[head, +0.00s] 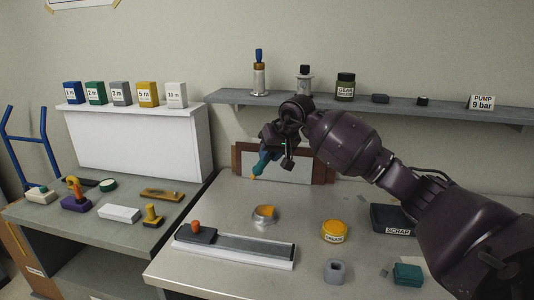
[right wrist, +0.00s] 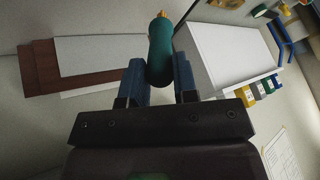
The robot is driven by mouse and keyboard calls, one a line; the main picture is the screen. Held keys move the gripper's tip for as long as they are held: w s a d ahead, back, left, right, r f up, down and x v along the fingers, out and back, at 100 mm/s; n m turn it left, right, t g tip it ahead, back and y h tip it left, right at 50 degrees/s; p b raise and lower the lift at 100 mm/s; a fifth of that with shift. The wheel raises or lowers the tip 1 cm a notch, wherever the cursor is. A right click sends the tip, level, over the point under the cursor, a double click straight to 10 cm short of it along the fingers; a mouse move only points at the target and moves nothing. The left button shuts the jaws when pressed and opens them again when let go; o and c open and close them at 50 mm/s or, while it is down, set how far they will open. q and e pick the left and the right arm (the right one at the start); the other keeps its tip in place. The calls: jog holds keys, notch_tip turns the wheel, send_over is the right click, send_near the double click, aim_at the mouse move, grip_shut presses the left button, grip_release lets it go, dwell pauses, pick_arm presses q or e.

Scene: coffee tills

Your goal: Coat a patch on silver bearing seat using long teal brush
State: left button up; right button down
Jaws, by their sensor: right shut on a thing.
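My right gripper (head: 274,146) is shut on the long teal brush (head: 262,163) and holds it in the air above the workbench. The brush tilts down to the left, and its tip looks orange. In the right wrist view, the teal handle (right wrist: 160,52) sits between the two blue fingers of the right gripper (right wrist: 161,78). The silver bearing seat (head: 263,220) stands on the bench below the brush, apart from it. An orange patch shows on the seat's top. The yellow grease tub (head: 335,238) stands to its right. My left gripper is not in view.
A black scrap bin (head: 392,218), a grey block (head: 335,271) and a teal box (head: 407,274) stand at the right. A framed panel (head: 325,170) stands behind, under a shelf (head: 400,106).

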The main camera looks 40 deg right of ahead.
aim_at(261, 166)
jog(key=shift+f+b, duration=0.55)
jog(key=shift+f, duration=1.9)
